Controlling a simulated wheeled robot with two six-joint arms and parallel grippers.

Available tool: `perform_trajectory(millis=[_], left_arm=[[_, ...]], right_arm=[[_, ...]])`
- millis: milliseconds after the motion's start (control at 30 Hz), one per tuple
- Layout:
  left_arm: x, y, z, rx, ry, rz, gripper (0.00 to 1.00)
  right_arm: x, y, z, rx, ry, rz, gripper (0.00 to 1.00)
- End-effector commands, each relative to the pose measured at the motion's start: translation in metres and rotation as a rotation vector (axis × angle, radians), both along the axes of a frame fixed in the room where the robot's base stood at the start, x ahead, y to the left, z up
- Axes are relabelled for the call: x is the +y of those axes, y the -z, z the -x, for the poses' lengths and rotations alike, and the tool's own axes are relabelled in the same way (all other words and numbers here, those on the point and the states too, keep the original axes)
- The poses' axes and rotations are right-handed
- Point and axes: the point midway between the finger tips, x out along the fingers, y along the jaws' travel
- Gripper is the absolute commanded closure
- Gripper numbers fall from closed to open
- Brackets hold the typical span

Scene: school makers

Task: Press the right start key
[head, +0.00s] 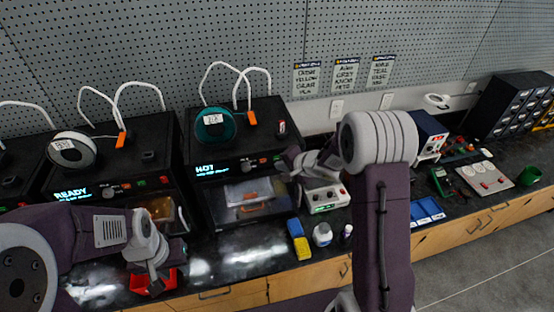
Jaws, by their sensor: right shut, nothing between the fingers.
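The right black printer (205,140) has a lit display (212,169) that seems to read HOT, with a knob and small coloured keys (264,161) to its right. My right gripper (286,168) is shut and empty, close to the right end of this panel. It hides part of the keys, and I cannot tell whether it touches one.
A grey box with lit green display (325,208) stands right of the right printer. A sponge (300,246), a small jar (322,235) and a bottle (346,232) stand before it. Filament spools (72,150) (215,125) sit on the printers. A blue tray (427,212) lies further right.

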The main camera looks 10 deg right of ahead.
Motion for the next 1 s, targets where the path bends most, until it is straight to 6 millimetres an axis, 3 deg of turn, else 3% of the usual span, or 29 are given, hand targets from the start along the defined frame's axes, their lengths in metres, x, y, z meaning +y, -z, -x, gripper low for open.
perform_trajectory(millis=[1000], left_arm=[[0.0, -0.014, 0.0, 0.0, 0.0, 0.0, 0.64]], right_arm=[[0.0, 0.0, -0.009, 0.0, 0.0, 0.0, 1.0]])
